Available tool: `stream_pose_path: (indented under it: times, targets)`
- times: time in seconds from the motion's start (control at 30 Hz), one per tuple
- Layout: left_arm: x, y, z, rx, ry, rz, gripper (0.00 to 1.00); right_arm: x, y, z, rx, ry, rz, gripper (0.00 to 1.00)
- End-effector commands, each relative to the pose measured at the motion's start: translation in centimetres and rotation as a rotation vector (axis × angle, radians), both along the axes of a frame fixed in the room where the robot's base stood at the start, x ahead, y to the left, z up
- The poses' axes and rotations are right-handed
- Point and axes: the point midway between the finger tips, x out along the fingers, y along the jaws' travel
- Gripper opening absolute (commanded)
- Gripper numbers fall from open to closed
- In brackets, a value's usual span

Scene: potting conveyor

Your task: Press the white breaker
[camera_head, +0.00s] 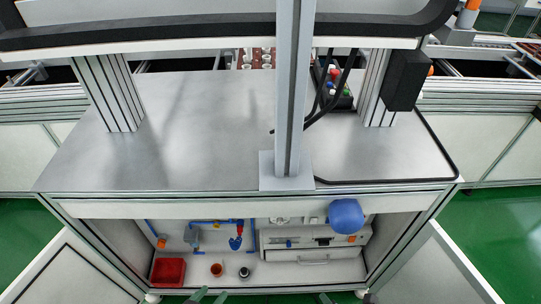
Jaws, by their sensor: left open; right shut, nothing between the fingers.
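In the head view, a light grey electrical box (300,254) stands inside the open cabinet, on the right. Small fittings in blue, black and orange sit along its front, with a black and orange one (323,240) right of centre. Which fitting is the white breaker is too small to tell. A blue ball-shaped thing (346,216) hides the box's upper right. My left gripper (210,296) shows only its fingertips at the bottom edge, apart and empty, in front of the cabinet. My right gripper (325,298) shows only a tip at the bottom edge, shut and empty, below the box.
A red bin (168,272), an orange pot (217,269) and a dark round pot (244,273) stand on the cabinet floor, left and centre. Blue pipes with a blue valve (236,243) run behind them. Open doors (428,268) flank the cabinet. The metal tabletop (205,150) lies above.

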Motion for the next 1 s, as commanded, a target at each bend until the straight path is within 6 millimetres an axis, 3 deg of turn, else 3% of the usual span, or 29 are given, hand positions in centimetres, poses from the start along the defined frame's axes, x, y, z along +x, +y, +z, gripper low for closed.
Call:
stream_pose_path:
  times: [0.03,0.27,0.5,0.7,1.0]
  targets:
    - [0.3,0.3,1.6,0.004,-0.008,0.005,0.5,-0.6,0.3,2.0,0.124,0.024,-0.125,0.0]
    - [-0.3,1.6,3.9,0.019,-0.001,0.03,0.5,-1.8,0.4,7.9,0.71,0.127,-0.737,0.0]
    - [-1.3,2.5,5.8,0.027,0.009,0.048,0.5,-2.6,-1.0,13.3,1.236,0.215,-1.291,0.0]
    - [-1.6,2.9,6.1,0.033,0.012,0.058,0.5,-2.9,-2.0,15.1,1.453,0.247,-1.512,0.0]
    - [-1.6,2.9,6.1,0.031,0.01,0.058,0.5,-2.9,-2.1,15.2,1.483,0.252,-1.54,0.0]
